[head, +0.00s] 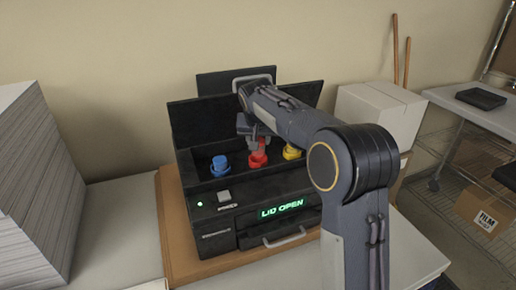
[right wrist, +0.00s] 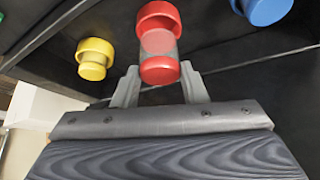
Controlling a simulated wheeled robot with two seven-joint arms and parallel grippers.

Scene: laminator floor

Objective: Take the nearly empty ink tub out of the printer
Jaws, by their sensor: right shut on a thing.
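The black printer (head: 215,235) stands on a wooden board with its lid raised and "LID OPEN" lit in green. In its open bay sit a blue tub (head: 219,166), a red tub (head: 258,159) and a yellow tub (head: 292,152). In the right wrist view the red tub (right wrist: 160,70) has a see-through band between its red parts; the blue tub (right wrist: 265,10) and yellow tub (right wrist: 93,58) look solid in colour. My right gripper (right wrist: 160,88) is shut on the red tub's near end, reaching down from above. Whether the tub is seated or lifted, I cannot tell. My left gripper is out of view.
A tall paper stack (head: 40,180) stands left of the printer. White boxes (head: 375,120) are behind my right arm. A side table with a black tray (head: 481,98) and a cardboard film box (head: 484,214) on a lower rack are at the right.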

